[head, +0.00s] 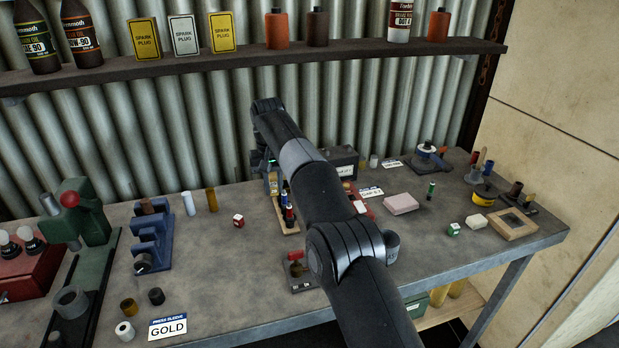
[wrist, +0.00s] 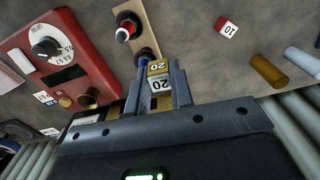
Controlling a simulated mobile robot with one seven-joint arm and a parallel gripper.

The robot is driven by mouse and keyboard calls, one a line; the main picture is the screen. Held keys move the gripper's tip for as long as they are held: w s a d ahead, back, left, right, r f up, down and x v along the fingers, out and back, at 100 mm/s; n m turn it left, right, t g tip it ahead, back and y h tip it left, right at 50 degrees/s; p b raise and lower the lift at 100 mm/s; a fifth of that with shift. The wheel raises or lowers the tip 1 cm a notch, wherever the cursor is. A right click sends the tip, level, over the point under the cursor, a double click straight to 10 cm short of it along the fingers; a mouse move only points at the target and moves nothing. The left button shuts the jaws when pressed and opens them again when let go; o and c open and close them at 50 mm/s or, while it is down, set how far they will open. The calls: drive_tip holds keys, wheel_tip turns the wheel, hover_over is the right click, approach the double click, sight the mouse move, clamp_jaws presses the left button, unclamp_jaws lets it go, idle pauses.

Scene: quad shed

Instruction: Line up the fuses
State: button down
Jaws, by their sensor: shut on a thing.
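My gripper (wrist: 158,92) is shut on a yellow-and-white fuse block (wrist: 158,72) marked 20, seen between the fingers in the wrist view. In the head view the gripper (head: 271,178) is at the back of the bench, partly hidden by my arm. The held block is over or beside the far end of a wooden strip (wrist: 128,12); I cannot tell whether it touches. A red-and-white fuse block (wrist: 228,28) marked 10 lies apart on the bench; it also shows in the head view (head: 238,221). A green-and-white block (head: 453,230) sits at the right.
The wooden strip carries upright coloured pieces, one a red-topped cylinder (wrist: 127,31). A red meter box (wrist: 70,62) with a dial stands close to the gripper. White (head: 189,203) and brown (head: 212,200) cylinders stand near the wall.

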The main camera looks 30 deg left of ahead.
sight(267, 221)
drive_tip(key=shift+s+a+f, duration=0.1)
drive_tip(key=shift+a+f, duration=0.4)
drive_tip(key=shift+f, duration=0.05)
drive_tip(key=shift+n, duration=0.4)
drive_tip(key=shift+s+a+f, duration=0.2)
drive_tip(key=shift+a+f, duration=0.1)
drive_tip(key=shift+f, duration=1.05)
drive_tip(key=shift+s+a+f, duration=0.15)
drive_tip(key=shift+a+f, duration=0.1)
drive_tip(key=shift+f, duration=1.05)
drive_tip(key=shift+s+a+f, duration=0.2)
drive_tip(key=shift+a+f, duration=0.1)
drive_tip(key=shift+f, duration=1.05)
drive_tip(key=shift+f, duration=0.7)
drive_tip(key=shift+f, duration=0.15)
drive_tip(key=c, duration=1.4)
unclamp_jaws()
drive_tip(key=shift+f, duration=0.15)
drive_tip(key=shift+o, duration=1.1)
drive_tip(key=shift+r, duration=0.45)
wheel_tip(267, 221, up, 7)
drive_tip(key=shift+r, duration=0.1)
